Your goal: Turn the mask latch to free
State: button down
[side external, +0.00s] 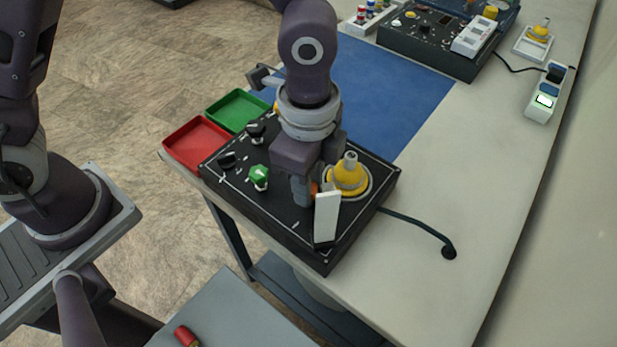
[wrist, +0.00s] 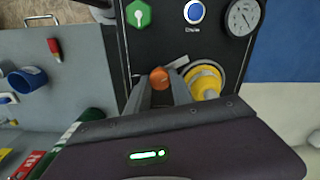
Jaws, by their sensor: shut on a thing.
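The black trainer box (side external: 228,184) sits on the table. A yellow mask (side external: 347,177) with a grey stub on top rests in a round seat at its right; it also shows in the wrist view (wrist: 205,84). Beside it is a small orange knob (wrist: 159,77), which looks like the mask latch; only a sliver shows in the side view (side external: 314,188). My gripper (wrist: 160,84) points down at the box, with a grey finger on each side of the orange knob, shut on it. The fingers partly hide the knob, and its turn angle cannot be read.
A white upright plate (side external: 327,217) stands close to my gripper. A green knob (side external: 259,176), black knobs, a blue button (wrist: 193,12) and a gauge (wrist: 243,17) share the panel. Red (side external: 195,142) and green (side external: 238,110) trays lie behind. The blue mat (side external: 385,85) is clear.

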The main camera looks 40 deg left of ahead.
jog(key=c, duration=1.1)
grip_release()
notch_tip(320, 180, up, 7)
jog(key=shift+r, duration=0.1)
